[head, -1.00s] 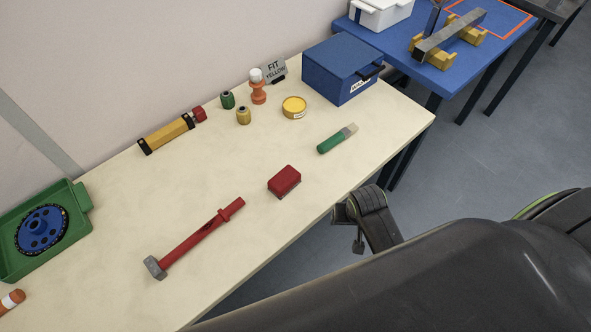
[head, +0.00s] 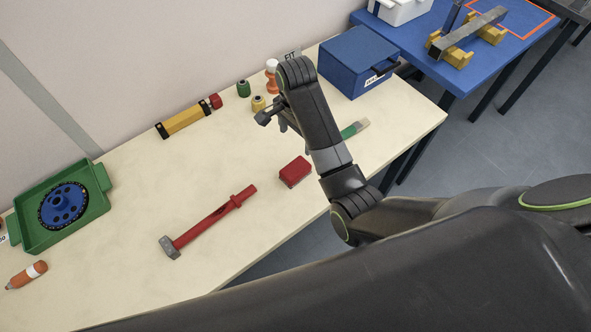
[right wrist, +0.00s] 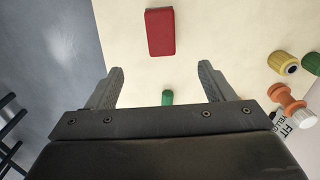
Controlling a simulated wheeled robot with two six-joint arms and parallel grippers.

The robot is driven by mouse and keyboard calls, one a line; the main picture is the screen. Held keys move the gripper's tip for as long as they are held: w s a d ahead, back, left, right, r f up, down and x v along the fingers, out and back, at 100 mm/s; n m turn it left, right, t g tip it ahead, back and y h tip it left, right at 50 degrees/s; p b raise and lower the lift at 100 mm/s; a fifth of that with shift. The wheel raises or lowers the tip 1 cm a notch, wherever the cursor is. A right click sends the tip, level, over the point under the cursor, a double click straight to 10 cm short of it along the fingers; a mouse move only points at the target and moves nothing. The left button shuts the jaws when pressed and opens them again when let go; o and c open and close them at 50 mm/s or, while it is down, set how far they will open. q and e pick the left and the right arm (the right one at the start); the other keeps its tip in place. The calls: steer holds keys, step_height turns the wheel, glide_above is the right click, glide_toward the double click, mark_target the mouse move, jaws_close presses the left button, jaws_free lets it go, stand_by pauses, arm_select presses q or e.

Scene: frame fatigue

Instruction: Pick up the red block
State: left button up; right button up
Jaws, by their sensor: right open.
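The red block (head: 295,171) lies on the pale table near its front edge, to the right of the red-handled hammer (head: 212,222). In the right wrist view the red block (right wrist: 160,32) is at the top centre, beyond the fingertips and apart from them. My right gripper (head: 282,127) is above the table, farther back than the block in the head view. In the right wrist view my right gripper (right wrist: 161,74) is open, with its fingers spread and nothing held. My left gripper is not in view.
A green-handled brush (head: 352,129) lies partly behind my right arm. A blue box (head: 352,63) stands at the back right. Green and yellow jars and an orange figure (head: 271,77) stand at the back. A green tray (head: 95,208) is at the left. Table around the block is clear.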

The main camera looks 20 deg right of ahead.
steer(key=b, duration=0.3)
glide_above(295, 168)
step_height(295, 168, down, 6)
step_height(295, 168, down, 5)
steer(key=shift+s+d+f+p, duration=0.1)
steer(key=shift+s+d+p, duration=0.05)
steer(key=shift+p, duration=0.25)
steer(key=shift+f, duration=3.05)
steer(key=c, duration=1.1)
steer(key=shift+c, duration=0.2)
steer(key=shift+r, duration=0.15)
step_height(295, 168, up, 10)
steer(key=shift+f, duration=0.1)
